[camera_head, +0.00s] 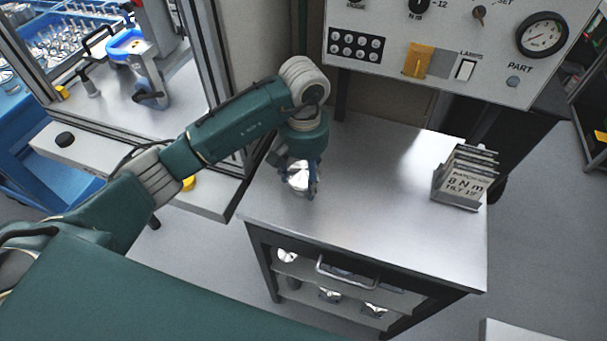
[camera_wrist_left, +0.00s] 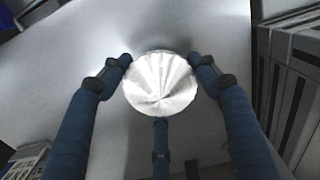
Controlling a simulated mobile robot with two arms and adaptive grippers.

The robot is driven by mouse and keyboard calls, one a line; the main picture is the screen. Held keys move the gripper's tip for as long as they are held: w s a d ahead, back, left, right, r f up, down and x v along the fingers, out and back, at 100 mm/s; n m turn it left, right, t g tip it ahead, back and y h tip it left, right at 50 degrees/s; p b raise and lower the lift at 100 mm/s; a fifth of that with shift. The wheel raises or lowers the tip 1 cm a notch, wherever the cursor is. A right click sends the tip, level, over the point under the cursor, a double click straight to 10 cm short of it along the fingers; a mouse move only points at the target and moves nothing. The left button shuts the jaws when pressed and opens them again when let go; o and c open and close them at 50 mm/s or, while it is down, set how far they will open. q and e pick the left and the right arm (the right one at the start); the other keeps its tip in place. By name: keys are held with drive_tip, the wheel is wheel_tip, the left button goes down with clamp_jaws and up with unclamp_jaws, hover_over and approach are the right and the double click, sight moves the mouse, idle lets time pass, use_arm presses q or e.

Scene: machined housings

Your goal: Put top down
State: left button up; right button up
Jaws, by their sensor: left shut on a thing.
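The top, a shiny silvery round metal part (camera_wrist_left: 160,84), shows in the left wrist view between the blue fingers of my left gripper (camera_wrist_left: 161,90). In the head view my left gripper (camera_head: 298,180) hangs over the left part of the metal table top (camera_head: 370,215), shut on the same bright part (camera_head: 299,176). The gripper points down, and the part is close to the table surface. I cannot tell whether it touches the table. My right gripper is not in view.
A rack of grey plates with printed text (camera_head: 463,178) stands at the table's right. A control panel with a gauge (camera_head: 450,45) rises behind. Shelves below hold several shiny parts (camera_head: 330,295). The middle of the table is clear.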

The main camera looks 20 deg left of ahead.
sight(304, 169)
use_arm(q)
drive_tip(key=o, duration=1.3)
drive_tip(key=shift+f, duration=0.1)
wheel_tip(304, 169, up, 11)
drive_tip(key=b, duration=0.2)
drive_tip(key=shift+b, duration=0.3)
drive_tip(key=shift+r, duration=0.65)
